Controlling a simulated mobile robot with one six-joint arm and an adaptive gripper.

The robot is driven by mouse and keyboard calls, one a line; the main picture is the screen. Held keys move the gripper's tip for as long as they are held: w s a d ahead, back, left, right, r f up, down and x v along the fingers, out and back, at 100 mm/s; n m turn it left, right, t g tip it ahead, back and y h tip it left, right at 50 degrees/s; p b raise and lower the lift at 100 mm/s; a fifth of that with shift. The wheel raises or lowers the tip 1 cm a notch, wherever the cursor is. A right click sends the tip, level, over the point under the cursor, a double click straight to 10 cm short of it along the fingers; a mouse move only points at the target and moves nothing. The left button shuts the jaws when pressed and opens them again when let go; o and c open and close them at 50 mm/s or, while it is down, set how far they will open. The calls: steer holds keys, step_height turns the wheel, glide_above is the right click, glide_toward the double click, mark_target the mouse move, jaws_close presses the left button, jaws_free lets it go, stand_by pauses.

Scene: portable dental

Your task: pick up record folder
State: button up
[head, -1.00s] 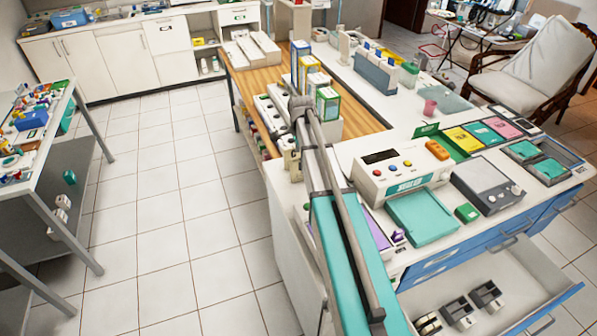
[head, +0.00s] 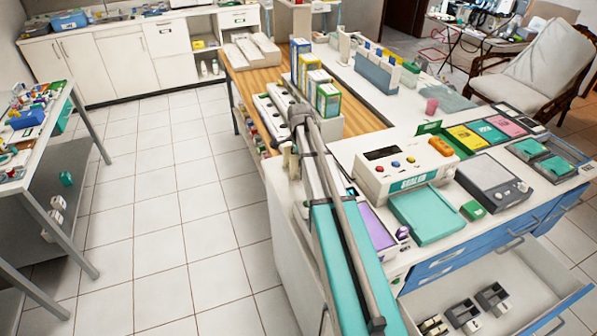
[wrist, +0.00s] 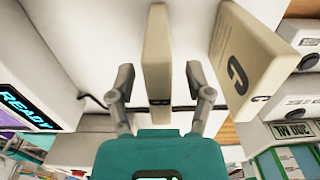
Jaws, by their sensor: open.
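My gripper (wrist: 159,82) is open in the wrist view, with one grey finger on each side of a narrow beige folder-like slab (wrist: 157,50). The slab appears edge-on and lies in line with the gap between the fingers. Both fingers look clear of its sides, and I cannot tell how deep between them it sits.
In the head view, a white machine (head: 405,170) and a teal tray (head: 428,214) stand on the counter right of my arm. Boxes (head: 328,98) stand behind the arm's far end. An open drawer (head: 520,275) juts out at lower right. The tiled floor (head: 180,210) on the left is clear.

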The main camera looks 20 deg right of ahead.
steer(key=shift+f, duration=0.1)
stand_by(0.6)
jaws_close()
